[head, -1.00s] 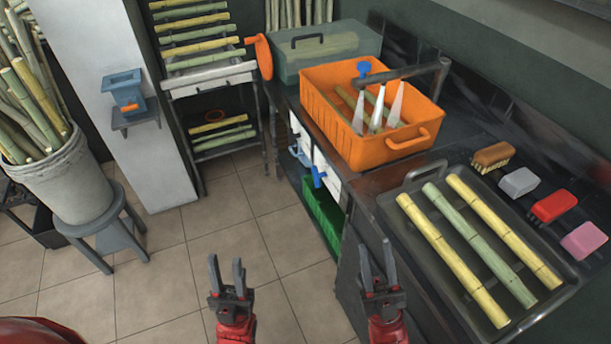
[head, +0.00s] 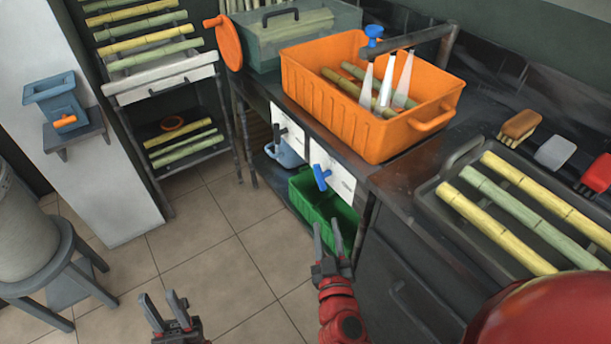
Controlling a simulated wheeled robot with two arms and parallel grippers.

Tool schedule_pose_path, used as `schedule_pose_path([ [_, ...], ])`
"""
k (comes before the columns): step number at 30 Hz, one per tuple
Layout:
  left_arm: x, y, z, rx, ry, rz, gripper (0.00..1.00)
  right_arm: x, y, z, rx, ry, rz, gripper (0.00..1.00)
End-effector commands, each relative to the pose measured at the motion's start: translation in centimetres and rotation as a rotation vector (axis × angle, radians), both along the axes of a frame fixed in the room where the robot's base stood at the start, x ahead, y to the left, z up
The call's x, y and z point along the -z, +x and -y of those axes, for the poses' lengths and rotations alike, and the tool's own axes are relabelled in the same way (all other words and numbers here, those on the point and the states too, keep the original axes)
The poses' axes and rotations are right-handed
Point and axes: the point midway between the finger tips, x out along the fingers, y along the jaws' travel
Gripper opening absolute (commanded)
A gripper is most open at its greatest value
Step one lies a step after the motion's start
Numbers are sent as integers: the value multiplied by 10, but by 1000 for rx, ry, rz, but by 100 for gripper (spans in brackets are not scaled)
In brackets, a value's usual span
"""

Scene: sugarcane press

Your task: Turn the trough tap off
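A dark tap (head: 420,38) with a blue handle (head: 374,32) reaches over the orange crate (head: 330,108) on the counter. Several pale tapered shapes (head: 385,84) stand below it in the crate, beside cane pieces; I cannot tell if they are water. Below the counter, a white panel (head: 335,184) carries a blue lever tap (head: 321,177), with a green crate (head: 312,206) beneath. A second white panel (head: 292,128) carries a dark tap (head: 276,134) above a light blue container (head: 284,154). My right gripper (head: 327,232) is open in front of the green crate. My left gripper (head: 161,306) is open above the floor.
A tray of cane (head: 540,205) lies on the right counter, with brushes or sponges (head: 555,152) behind it. A stool (head: 55,265) with a bucket (head: 22,230) stands at left. A wall shelf holds a blue box (head: 52,95) with an orange handle. The tiled floor is clear.

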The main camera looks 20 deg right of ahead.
Motion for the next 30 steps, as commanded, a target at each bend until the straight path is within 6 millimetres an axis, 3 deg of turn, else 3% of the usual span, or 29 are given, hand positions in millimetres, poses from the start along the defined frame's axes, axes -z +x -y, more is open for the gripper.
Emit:
schedule_pose_path([
  [5,12,0,0,0,0,0,36,2,19,5,6,2,6,38],
  [11,35,0,0,0,0,0,36,3,56,12,5,-4,8,38],
  [21,29,0,0,0,0,0,36,-2,131,24,2,-3,1,38],
  [30,28,0,0,0,0,0,36,0,166,29,-2,-3,1,38],
])
